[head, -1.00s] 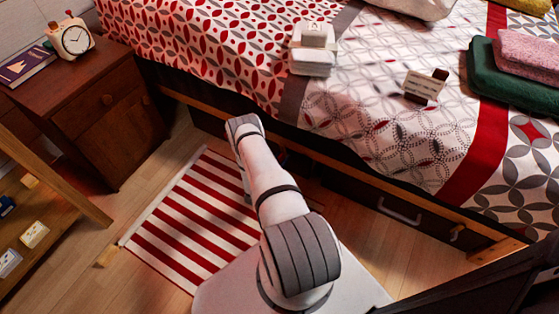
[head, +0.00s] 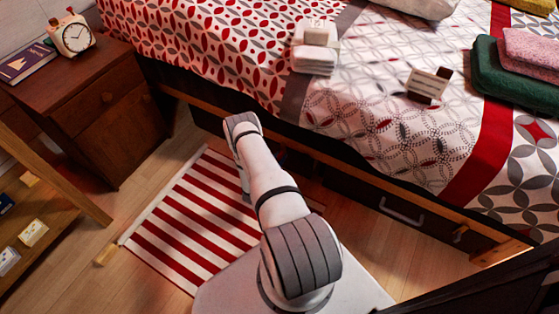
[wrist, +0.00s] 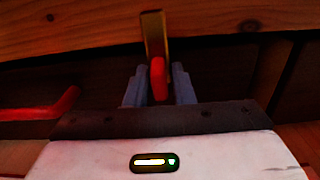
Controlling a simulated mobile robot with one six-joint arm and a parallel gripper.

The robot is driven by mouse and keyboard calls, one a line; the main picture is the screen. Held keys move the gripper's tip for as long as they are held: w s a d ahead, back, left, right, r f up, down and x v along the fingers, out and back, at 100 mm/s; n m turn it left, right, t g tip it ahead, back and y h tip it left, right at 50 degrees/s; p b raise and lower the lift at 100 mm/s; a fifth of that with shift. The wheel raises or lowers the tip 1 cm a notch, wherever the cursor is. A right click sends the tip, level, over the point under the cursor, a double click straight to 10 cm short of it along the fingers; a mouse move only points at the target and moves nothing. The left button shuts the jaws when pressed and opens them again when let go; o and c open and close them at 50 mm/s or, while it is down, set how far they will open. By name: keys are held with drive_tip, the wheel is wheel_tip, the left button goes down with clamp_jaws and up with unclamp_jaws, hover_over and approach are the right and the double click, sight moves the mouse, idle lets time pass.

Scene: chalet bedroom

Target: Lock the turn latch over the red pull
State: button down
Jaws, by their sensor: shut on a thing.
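In the wrist view, a brass latch plate (wrist: 152,32) stands upright against the wooden rail, with a red tab (wrist: 158,80) at its lower end. My gripper (wrist: 158,92) is shut on the red tab, one grey finger on each side. A red pull (wrist: 45,110) shows at the left of the wrist view, in front of a dark drawer face and apart from my gripper. In the head view my arm hides my gripper, the latch and the red pull by the bed's side.
The bed's wooden rail (wrist: 85,35) runs above my gripper. In the head view, another drawer has a pale handle (head: 401,212). A nightstand (head: 95,110) stands at left, and a striped rug (head: 190,225) lies beside my base. Bare floor shows at right.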

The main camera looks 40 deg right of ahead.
drive_tip(key=shift+s, duration=0.1)
drive_tip(key=c, duration=1.4)
unclamp_jaws()
drive_tip(key=shift+c, duration=0.2)
drive_tip(key=p+v, duration=0.2)
drive_tip(key=v, duration=0.5)
drive_tip(key=shift+a, duration=0.35)
drive_tip(key=shift+s, duration=0.1)
